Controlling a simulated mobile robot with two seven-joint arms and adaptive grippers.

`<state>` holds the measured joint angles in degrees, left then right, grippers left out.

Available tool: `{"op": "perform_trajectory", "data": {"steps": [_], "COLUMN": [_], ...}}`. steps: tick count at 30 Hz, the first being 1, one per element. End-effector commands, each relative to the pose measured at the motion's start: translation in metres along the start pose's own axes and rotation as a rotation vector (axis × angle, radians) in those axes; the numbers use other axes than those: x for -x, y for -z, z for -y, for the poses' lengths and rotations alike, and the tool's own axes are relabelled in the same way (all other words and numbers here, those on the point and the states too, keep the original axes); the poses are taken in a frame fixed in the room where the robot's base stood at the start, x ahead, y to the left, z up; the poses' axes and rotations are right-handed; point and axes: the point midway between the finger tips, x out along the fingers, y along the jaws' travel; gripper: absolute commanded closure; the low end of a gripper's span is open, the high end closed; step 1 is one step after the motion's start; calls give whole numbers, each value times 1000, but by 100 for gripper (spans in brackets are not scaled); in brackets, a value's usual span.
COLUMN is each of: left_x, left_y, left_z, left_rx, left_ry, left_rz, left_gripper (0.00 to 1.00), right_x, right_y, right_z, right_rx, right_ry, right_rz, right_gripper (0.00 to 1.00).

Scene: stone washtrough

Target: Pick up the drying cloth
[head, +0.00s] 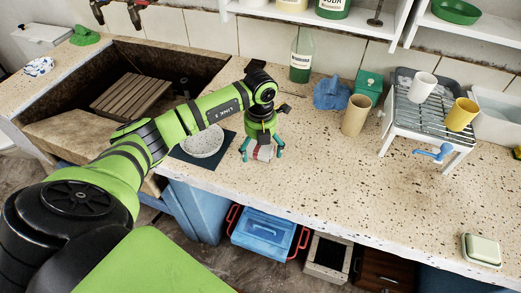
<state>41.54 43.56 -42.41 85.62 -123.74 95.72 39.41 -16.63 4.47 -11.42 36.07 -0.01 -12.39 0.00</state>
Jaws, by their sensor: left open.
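A crumpled blue cloth (330,93) lies on the speckled stone counter, behind and to the right of my left gripper. It looks like the drying cloth, though I cannot be sure. My left gripper (262,154) points down over the counter with its teal fingers apart. A small whitish and reddish thing (263,153) shows between the fingers. I cannot tell what it is or whether they touch it. The gripper is clear of the blue cloth. My right gripper is not in view.
A white speckled bowl (203,141) sits on a dark mat left of the gripper. A tan cup (355,115), green bottle (301,57) and dish rack (430,98) with cups stand to the right. The trough (150,60) is at left. The counter's front right is mostly clear.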

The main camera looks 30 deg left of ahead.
Motion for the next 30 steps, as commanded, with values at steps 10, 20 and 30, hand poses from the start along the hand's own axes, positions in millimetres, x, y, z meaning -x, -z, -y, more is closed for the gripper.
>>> {"op": "perform_trajectory", "data": {"steps": [10, 20, 30], "left_x": [0, 2, 46], "left_y": [0, 0, 9], "left_z": [0, 0, 6], "left_rx": [0, 0, -6], "left_ry": [0, -1, 2], "left_rz": [-1, -2, 2], "left_gripper": [73, 73, 73], "right_x": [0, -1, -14], "right_y": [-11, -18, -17], "right_z": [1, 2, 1], "right_rx": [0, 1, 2], "right_ry": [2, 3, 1], "right_rz": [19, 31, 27], "right_gripper": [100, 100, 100]}}
